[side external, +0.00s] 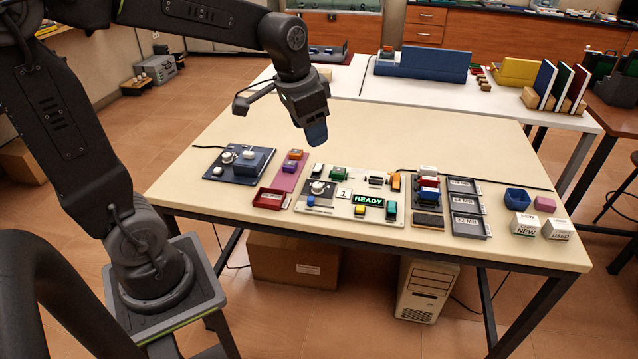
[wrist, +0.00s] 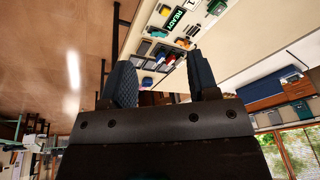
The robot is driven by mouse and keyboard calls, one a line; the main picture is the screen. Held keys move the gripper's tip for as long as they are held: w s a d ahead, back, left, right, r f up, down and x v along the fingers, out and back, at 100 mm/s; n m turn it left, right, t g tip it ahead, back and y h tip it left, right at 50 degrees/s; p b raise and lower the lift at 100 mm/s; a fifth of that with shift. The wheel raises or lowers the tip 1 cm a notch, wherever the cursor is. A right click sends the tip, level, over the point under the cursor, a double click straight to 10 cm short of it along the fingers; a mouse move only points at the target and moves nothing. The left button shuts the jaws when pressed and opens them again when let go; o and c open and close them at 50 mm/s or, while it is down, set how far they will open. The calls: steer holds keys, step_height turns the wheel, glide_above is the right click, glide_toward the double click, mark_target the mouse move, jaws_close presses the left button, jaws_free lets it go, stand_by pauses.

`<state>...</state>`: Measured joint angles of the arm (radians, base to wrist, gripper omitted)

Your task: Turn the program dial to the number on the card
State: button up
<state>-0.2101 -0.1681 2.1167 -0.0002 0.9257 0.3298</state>
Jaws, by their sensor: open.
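A white panel (side external: 330,207) lies on the cream table, with a lit green READY display (side external: 369,201) at its front right. The dial (side external: 318,187) is a pale round knob on a dark plate at the panel's left; its setting is too small to read. Right of it stands a small white card (side external: 343,194) that appears to read 1. My gripper (side external: 317,135) is open and empty, in the air above and behind the panel, clear of the dial. In the wrist view its two fingers (wrist: 163,82) are apart, and the READY display (wrist: 177,18) shows at the top.
A dark board with white parts (side external: 238,162) and a red tray (side external: 269,198) lie left of the panel. Labelled grey trays (side external: 470,226), a blue bin (side external: 516,198) and white boxes marked NEW (side external: 525,226) and USED (side external: 558,228) are to the right. The table behind the panel is clear.

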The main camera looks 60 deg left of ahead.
steer(key=w+a+f+g, duration=0.2)
steer(key=w+a+f, duration=0.5)
steer(key=w+a, duration=0.1)
steer(key=m+g, duration=0.1)
steer(key=m, duration=0.1)
glide_above(317, 185)
step_height(317, 185, down, 6)
steer(key=f, duration=0.1)
steer(key=shift+h, duration=0.3)
step_height(317, 185, down, 13)
steer(key=shift+w+f, duration=0.1)
steer(key=shift+c, duration=0.3)
steer(key=c, duration=0.9)
steer(key=shift+n, duration=0.3)
